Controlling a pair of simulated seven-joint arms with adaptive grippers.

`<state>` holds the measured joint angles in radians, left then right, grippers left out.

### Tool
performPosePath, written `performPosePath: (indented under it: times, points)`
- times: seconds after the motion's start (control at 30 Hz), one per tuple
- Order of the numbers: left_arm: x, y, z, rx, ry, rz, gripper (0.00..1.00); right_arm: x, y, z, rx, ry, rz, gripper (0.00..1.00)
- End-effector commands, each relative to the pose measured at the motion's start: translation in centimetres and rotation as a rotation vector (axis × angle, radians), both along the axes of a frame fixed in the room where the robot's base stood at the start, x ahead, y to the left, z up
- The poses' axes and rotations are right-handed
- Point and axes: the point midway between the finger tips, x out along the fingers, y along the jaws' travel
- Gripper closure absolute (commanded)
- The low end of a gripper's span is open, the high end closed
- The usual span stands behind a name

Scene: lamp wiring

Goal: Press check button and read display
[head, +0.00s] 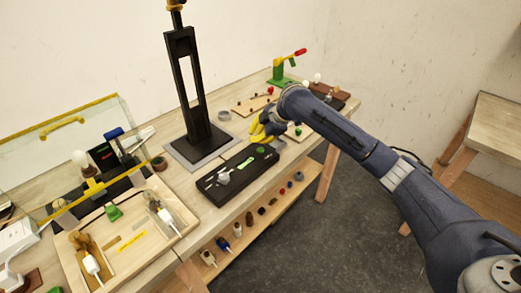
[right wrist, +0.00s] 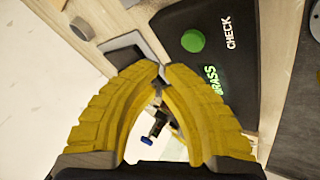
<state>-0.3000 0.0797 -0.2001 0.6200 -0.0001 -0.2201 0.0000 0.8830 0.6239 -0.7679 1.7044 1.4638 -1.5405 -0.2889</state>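The black check box (head: 212,187) lies on the bench, with a small metal piece (head: 224,176) on its left part. Its green round button (right wrist: 193,41) is beside the white word CHECK. Its lit display (right wrist: 213,80) shows green letters that read BRASS; the button also shows in the head view (head: 260,150). My right gripper (right wrist: 163,68) has its yellow fingertips together and nothing visible held between them. In the head view the right gripper (head: 262,130) is just behind the button end of the box. The fingertips appear apart from the button. I do not see my left gripper.
A black lamp stand (head: 195,140) on a grey base is left of the gripper. A wooden tray (head: 140,262) with sockets and bulbs is at front left. A green press with a red handle (head: 280,75) stands behind. A lower shelf (head: 262,218) holds small parts.

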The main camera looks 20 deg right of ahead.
Motion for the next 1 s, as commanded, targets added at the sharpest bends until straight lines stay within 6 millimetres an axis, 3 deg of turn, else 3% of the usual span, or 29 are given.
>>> performPosePath:
  times: [0.3,0.7,0.73,0.77,1.0]
  points:
    - [0.0,0.0,0.0,0.000,0.000,0.000,0.50,0.0,0.0,-1.7,0.000,0.000,0.000,1.00]
    - [0.0,0.0,0.0,0.000,0.000,0.000,0.50,0.0,0.0,-1.9,0.000,0.000,0.001,1.00]
    - [0.0,0.0,0.0,0.000,0.000,0.000,0.50,0.0,0.0,-1.9,0.000,0.000,0.001,0.96]
    - [0.0,0.0,0.0,0.000,0.000,0.000,0.50,0.0,0.0,-1.9,0.000,0.000,0.000,1.00]
    - [0.0,0.0,0.0,0.000,0.000,0.000,0.50,0.0,0.0,-1.9,0.000,0.000,0.000,1.00]
